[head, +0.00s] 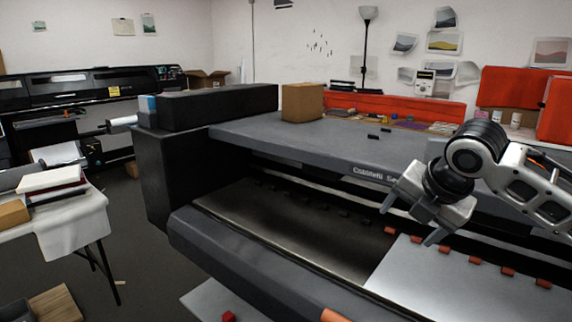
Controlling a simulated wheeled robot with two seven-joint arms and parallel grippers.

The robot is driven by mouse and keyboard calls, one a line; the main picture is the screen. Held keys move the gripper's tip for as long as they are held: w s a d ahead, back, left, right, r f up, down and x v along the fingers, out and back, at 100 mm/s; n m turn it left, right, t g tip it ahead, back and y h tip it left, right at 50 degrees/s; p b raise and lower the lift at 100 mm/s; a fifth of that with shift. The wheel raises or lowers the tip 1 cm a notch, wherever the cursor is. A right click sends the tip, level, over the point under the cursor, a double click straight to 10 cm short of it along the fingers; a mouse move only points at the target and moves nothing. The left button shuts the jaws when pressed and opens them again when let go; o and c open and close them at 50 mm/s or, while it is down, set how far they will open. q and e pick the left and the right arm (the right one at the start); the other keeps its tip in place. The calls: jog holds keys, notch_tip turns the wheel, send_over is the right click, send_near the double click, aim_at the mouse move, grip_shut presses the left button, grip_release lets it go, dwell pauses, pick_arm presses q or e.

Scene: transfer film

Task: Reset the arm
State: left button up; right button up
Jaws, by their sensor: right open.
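My right arm comes in from the right edge of the head view. Its gripper (408,222) is open, with its two fingers apart and nothing visible between them. It hangs over the front of a large grey and black printing machine (290,130). Below and beside the gripper, a light sheet (455,285) lies on the machine's bed, with several orange clips (474,260) along its far edge. I cannot tell whether the fingertips touch anything. My left gripper does not show.
A cardboard box (302,102) stands on the machine's top. A table with a white cloth (72,228) and stacked items is at the left. Another dark printer (80,90) stands behind it. The dark floor (150,270) between table and machine is mostly clear.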

jog(key=s+a+f+m+t+y, duration=0.1)
jog(key=s+a+f+m+y, duration=0.1)
jog(key=a+f+m, duration=0.45)
jog(key=s+a+f+m+y, duration=0.1)
jog(key=s+a+f, duration=0.15)
jog(key=f, duration=0.65)
jog(key=s+a+f+m+t+y, duration=0.1)
jog(key=s+a+f+m+y, duration=0.1)
jog(key=a+f+m, duration=0.4)
jog(key=s+d+f+m+t+h, duration=0.1)
jog(key=s+d+f+m, duration=0.2)
jog(key=s+f+m, duration=0.3)
jog(key=s+d+f+m+h, duration=0.2)
jog(key=s+d+f+m, duration=0.2)
jog(key=s+f, duration=0.5)
jog(key=s+m, duration=0.2)
jog(key=s, duration=0.2)
jog(key=shift+d+t, duration=0.3)
jog(key=shift+t, duration=0.1)
